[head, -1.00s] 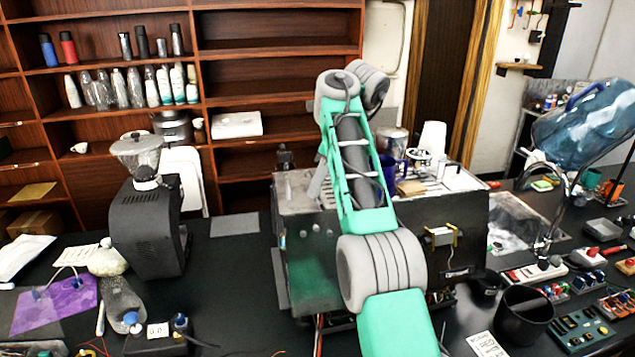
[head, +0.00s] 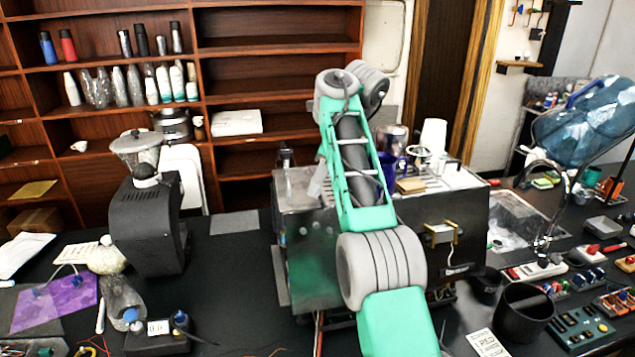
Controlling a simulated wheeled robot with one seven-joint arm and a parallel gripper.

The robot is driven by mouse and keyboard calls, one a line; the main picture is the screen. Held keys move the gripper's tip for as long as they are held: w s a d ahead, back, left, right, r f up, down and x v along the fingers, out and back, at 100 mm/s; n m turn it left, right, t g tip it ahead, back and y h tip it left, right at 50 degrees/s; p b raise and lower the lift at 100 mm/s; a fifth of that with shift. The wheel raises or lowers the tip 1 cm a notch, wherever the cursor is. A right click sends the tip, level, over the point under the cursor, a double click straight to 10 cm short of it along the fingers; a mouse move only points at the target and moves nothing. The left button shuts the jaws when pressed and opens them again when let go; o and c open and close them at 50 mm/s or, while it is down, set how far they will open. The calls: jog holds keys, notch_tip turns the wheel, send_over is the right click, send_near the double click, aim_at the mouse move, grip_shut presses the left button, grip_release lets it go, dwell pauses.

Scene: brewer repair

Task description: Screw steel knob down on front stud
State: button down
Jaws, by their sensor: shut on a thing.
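The brewer, a steel-and-black machine (head: 308,268), stands on the dark counter in the middle of the head view. My green and grey arm crosses in front of it and reaches over its top. My gripper is not visible; the arm's far end bends down behind its own links. I cannot make out the steel knob or the front stud. The arm hides part of the brewer's top and front. A small dark upright part (head: 286,158) shows at the brewer's back left.
A black grinder (head: 146,215) stands left of the brewer. A blue cup (head: 391,175) and white cups sit on the brewer's top right. A black bin (head: 523,315), switch boxes and a sink (head: 515,222) with a large bottle (head: 590,125) are at right.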

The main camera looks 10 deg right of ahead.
jog(key=shift+f+b, duration=0.3)
jog(key=shift+f, duration=0.25)
dwell(1.3)
jog(key=shift+a+f+m+t+b, duration=0.15)
jog(key=shift+m+t+b, duration=0.15)
jog(key=shift+m+b, duration=0.55)
jog(key=m+h, duration=0.1)
jog(key=m, duration=0.2)
jog(key=shift+t, duration=0.3)
jog(key=m+h, duration=0.1)
jog(key=m, duration=0.2)
jog(key=shift+s+a+t, duration=0.1)
jog(key=shift+t, duration=0.2)
jog(key=shift+m+h, duration=0.3)
jog(key=shift+m, duration=0.55)
